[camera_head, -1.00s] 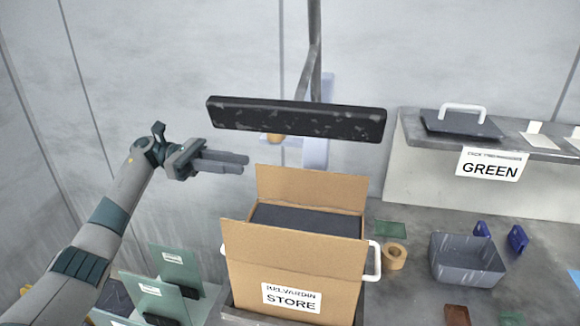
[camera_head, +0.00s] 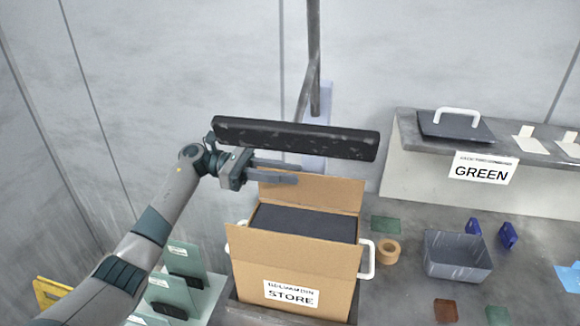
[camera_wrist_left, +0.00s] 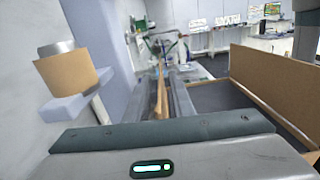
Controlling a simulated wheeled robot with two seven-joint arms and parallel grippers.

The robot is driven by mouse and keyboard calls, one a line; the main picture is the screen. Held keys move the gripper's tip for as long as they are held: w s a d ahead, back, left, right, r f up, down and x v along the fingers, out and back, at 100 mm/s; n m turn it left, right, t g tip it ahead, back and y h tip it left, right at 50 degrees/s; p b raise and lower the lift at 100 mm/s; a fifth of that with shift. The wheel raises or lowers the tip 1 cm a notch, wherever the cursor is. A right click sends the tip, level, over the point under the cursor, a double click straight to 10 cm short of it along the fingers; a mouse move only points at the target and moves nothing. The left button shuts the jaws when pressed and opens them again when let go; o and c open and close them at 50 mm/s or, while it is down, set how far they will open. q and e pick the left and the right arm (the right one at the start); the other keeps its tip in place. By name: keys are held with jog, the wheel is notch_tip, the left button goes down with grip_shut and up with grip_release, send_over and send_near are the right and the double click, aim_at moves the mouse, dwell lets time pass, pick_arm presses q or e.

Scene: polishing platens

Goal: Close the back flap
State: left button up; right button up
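The brown cardboard box (camera_head: 300,291) is open at the top, with a dark slab (camera_head: 303,223) inside. My right gripper is not in view.
A speckled black bar (camera_head: 300,138) hangs just above and behind the flap. A tape roll (camera_wrist_left: 68,75) sits on a pale bracket beside my left wrist. Green plates (camera_head: 180,262) stand left of the box. A grey bin (camera_head: 457,257) stands right.

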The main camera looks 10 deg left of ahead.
pick_arm(q)
jog(key=shift+d, duration=0.5)
grip_shut()
dwell(1.2)
